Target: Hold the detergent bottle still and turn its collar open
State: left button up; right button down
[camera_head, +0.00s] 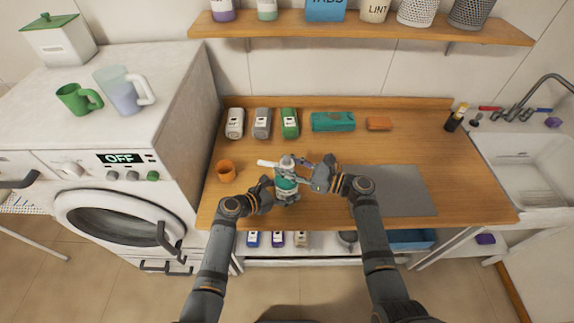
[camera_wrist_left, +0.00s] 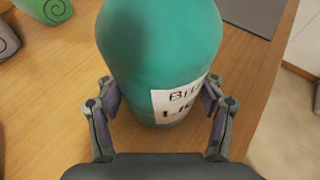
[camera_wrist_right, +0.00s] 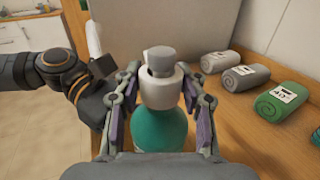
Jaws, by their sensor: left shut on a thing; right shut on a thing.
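The teal detergent bottle (camera_head: 286,187) stands upright near the front edge of the wooden counter. It has a white label (camera_wrist_left: 180,100) with partly hidden lettering. My left gripper (camera_wrist_left: 160,108) is shut around the bottle's body, one finger on each side. The white collar (camera_wrist_right: 160,88) with a grey cap (camera_wrist_right: 161,60) tops the bottle. My right gripper (camera_head: 304,172) comes in from the right at the height of the collar. In the right wrist view its fingers (camera_wrist_right: 158,100) are closed on both sides of the collar. The exact finger contact is partly hidden.
A grey mat (camera_head: 405,190) lies on the right. A teal folded cloth (camera_head: 333,121) lies at the back.

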pick_arm(q)
jog(key=shift+r, duration=0.1)
pick_arm(e)
jog(key=shift+w+n+g+y, duration=0.1)
jog(key=shift+n+g+y, duration=0.2)
jog(key=shift+n+g, duration=0.5)
jog(key=shift+f+n+g+y, duration=0.1)
jog(key=shift+n+g+y, duration=0.2)
jog(key=shift+n+g, duration=0.7)
jog(key=shift+m+g, duration=0.3)
jog(key=c, duration=0.8)
grip_release()
jog(key=shift+d, duration=0.15)
jog(key=d, duration=0.4)
jog(key=s+d, duration=0.1)
jog(key=d, duration=0.2)
jog(key=s+d, duration=0.1)
jog(key=d, duration=0.3)
jog(key=shift+d, duration=0.35)
